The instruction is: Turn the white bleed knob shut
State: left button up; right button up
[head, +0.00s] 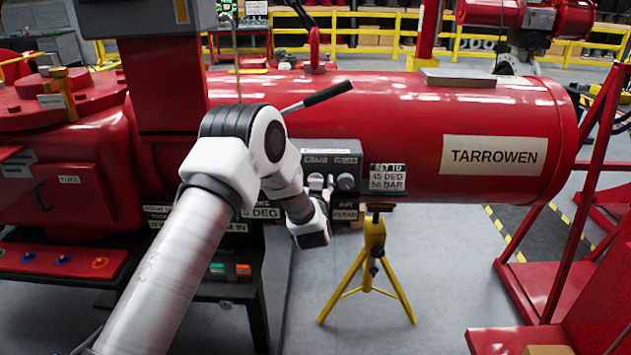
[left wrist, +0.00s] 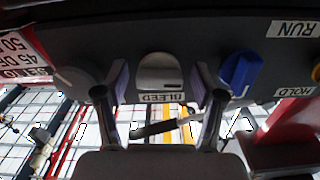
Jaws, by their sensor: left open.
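The white bleed knob (left wrist: 160,72) sits on the underside-lit dark control panel in the left wrist view, with a BLEED label (left wrist: 168,97) beside it. It also shows small in the head view (head: 316,181), partly covered by my arm. My left gripper (left wrist: 160,88) is open, with one finger on each side of the knob. A narrow gap shows between each finger and the knob, so contact is not evident. In the head view my left gripper is mostly hidden behind my wrist. My right gripper is in neither view.
A blue knob (left wrist: 240,72) sits just beyond one finger and a grey knob (left wrist: 75,80) beyond the other; the grey one also shows in the head view (head: 346,182). The red TARROWEN cylinder (head: 420,125) is behind the panel. A yellow stand (head: 374,250) is below.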

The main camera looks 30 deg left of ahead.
pick_arm(q)
jog(key=shift+d, duration=0.1)
jog(key=shift+c, duration=0.4)
jog(key=shift+s, duration=0.1)
jog(key=c, duration=1.1)
